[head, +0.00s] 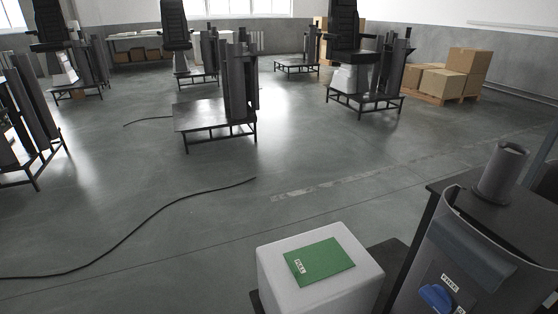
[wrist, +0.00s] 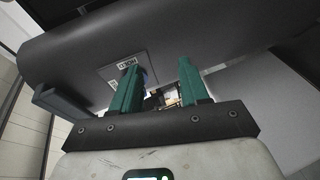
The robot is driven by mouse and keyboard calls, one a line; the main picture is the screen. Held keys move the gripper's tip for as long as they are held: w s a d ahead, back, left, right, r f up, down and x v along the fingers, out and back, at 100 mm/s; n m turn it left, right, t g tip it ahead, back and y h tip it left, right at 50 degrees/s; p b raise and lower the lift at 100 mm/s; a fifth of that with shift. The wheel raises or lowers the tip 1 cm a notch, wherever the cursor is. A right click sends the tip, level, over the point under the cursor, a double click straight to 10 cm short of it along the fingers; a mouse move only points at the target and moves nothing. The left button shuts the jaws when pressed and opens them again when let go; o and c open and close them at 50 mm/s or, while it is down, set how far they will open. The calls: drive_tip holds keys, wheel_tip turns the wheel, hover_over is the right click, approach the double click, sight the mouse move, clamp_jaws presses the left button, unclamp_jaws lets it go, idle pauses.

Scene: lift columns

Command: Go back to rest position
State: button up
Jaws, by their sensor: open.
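My gripper (wrist: 160,90) shows in the wrist view with its two green fingers apart and nothing visible between them. Beyond the fingers is a dark grey curved housing with a labelled plate (wrist: 112,75). The left finger overlaps part of this plate. In the head view a grey housing (head: 470,270) at the lower right carries a blue knob (head: 435,297) and small white labels. My gripper does not show in the head view. In the wrist view the knob is mostly hidden behind the left finger.
A white box (head: 275,268) with a green labelled card (head: 320,261) stands left of the housing. A black cable (head: 130,235) lies across the floor. Black platforms (head: 210,113) with columns, some with chairs, stand farther back. Cardboard boxes (head: 465,62) are at right. The middle floor is open.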

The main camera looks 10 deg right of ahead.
drive_tip(key=s+d+f+m+g+y, duration=0.4)
drive_tip(key=s+f+g+y, duration=0.15)
drive_tip(key=f, duration=0.35)
drive_tip(key=s+a+f+y, duration=0.4)
drive_tip(key=s+a+y, duration=0.15)
drive_tip(key=y, duration=0.25)
wheel_tip(320, 180, up, 16)
drive_tip(key=p, duration=1.5)
drive_tip(key=shift+w+a+f+m, duration=0.2)
drive_tip(key=shift+w+a+m, duration=0.1)
drive_tip(key=shift+w+a, duration=0.15)
drive_tip(key=shift+d+g, duration=0.1)
drive_tip(key=shift+g, duration=0.15)
